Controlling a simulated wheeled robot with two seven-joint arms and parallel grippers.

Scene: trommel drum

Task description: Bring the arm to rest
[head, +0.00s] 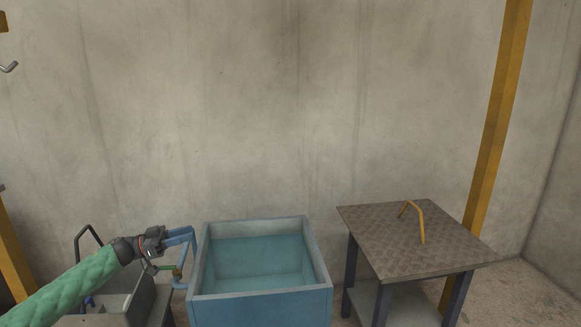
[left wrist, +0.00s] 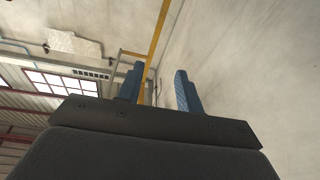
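My left arm, in a green sleeve, comes in from the lower left in the head view. Its gripper (head: 188,236) has blue fingers and is held beside the left wall of the blue tub. In the left wrist view the two blue fingers of the gripper (left wrist: 159,80) stand apart with nothing between them, so it is open and empty. My right arm and gripper are in neither view.
A blue tub (head: 260,307) holding clear bluish water stands in the middle. A metal-topped table (head: 375,232) with a yellow bent handle (head: 421,222) stands to the right. A yellow post (head: 497,115) rises behind the table.

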